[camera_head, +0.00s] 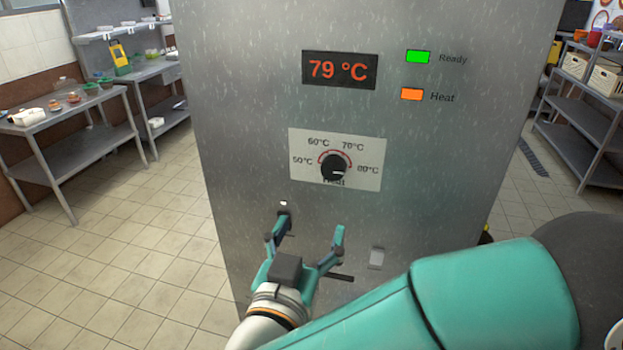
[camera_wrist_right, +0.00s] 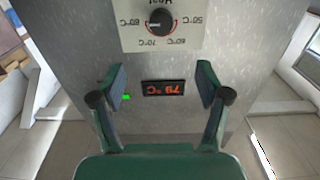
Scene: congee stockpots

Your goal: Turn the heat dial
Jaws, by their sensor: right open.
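The heat dial (camera_head: 334,167) is a round black knob on a pale scale plate (camera_head: 365,180) marked 50 to 80 °C. Its white mark points right, towards 80 °C. The dial also shows at the top of the right wrist view (camera_wrist_right: 160,21), upside down. The display (camera_head: 340,70) reads 79 °C in red. The green Ready light (camera_head: 418,57) and orange Heat light (camera_head: 412,94) are lit. My right gripper (camera_head: 311,226) is open and empty, below the dial in the head view and apart from it. My left gripper is out of view.
The dial sits on the front of a tall grey steel cabinet (camera_head: 240,120). A steel table (camera_head: 75,125) with dishes stands at the left. A shelf rack (camera_head: 590,120) stands at the right. The tiled floor (camera_head: 150,260) at the left is clear.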

